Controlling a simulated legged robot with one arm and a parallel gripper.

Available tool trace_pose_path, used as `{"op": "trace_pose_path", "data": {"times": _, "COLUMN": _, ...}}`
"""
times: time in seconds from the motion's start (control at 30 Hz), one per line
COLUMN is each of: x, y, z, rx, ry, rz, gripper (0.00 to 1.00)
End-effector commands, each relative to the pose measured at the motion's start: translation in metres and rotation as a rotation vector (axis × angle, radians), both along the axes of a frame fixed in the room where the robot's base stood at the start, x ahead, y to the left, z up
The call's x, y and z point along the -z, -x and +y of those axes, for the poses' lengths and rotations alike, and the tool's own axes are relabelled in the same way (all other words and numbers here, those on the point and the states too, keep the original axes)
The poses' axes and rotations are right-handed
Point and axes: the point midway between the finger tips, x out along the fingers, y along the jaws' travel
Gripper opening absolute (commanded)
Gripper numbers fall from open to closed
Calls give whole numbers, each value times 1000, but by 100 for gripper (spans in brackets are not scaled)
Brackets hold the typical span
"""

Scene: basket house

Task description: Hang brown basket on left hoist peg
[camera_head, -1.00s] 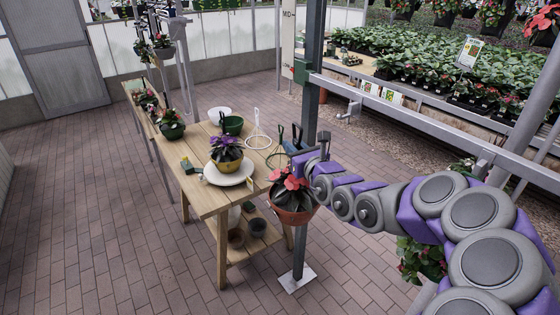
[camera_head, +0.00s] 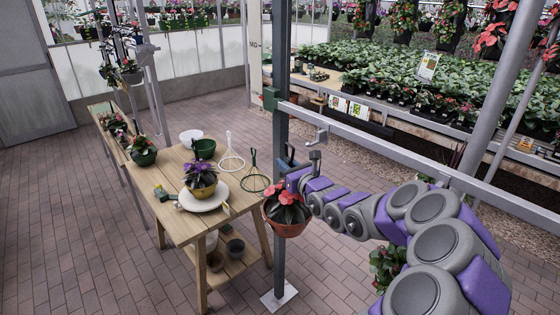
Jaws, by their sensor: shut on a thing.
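The brown basket (camera_head: 287,228), a round pot with red flowers and dark leaves, hangs in front of a grey upright post (camera_head: 281,110). My gripper (camera_head: 296,180) is at its upper right and shut on it; the jaws and the exact grip are partly hidden by flowers and the wrist. The basket is off the floor, just right of the wooden table's near corner. I cannot tell which piece is the left hoist peg.
Hanging baskets (camera_head: 130,72) show at the back left. Planted benches (camera_head: 440,112) stand behind the rail. Brick floor is open at left.

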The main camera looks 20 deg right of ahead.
Motion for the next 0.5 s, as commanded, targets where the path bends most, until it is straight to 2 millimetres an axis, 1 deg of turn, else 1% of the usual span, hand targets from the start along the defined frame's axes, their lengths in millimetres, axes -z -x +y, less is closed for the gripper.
{"op": "trace_pose_path", "data": {"times": 0.03, "x": -3, "y": -1, "z": -6, "rx": 2, "ry": 1, "rz": -1, "gripper": 0}}
{"op": "trace_pose_path", "data": {"times": 0.1, "x": -3, "y": -2, "z": -10, "rx": 1, "ry": -2, "rz": -2, "gripper": 0}}
{"op": "trace_pose_path", "data": {"times": 0.33, "x": -3, "y": -7, "z": -21, "rx": 1, "ry": 3, "rz": -2, "gripper": 0}}
{"op": "trace_pose_path", "data": {"times": 0.5, "x": -3, "y": -10, "z": -24, "rx": 0, "ry": 6, "rz": -2, "gripper": 0}}
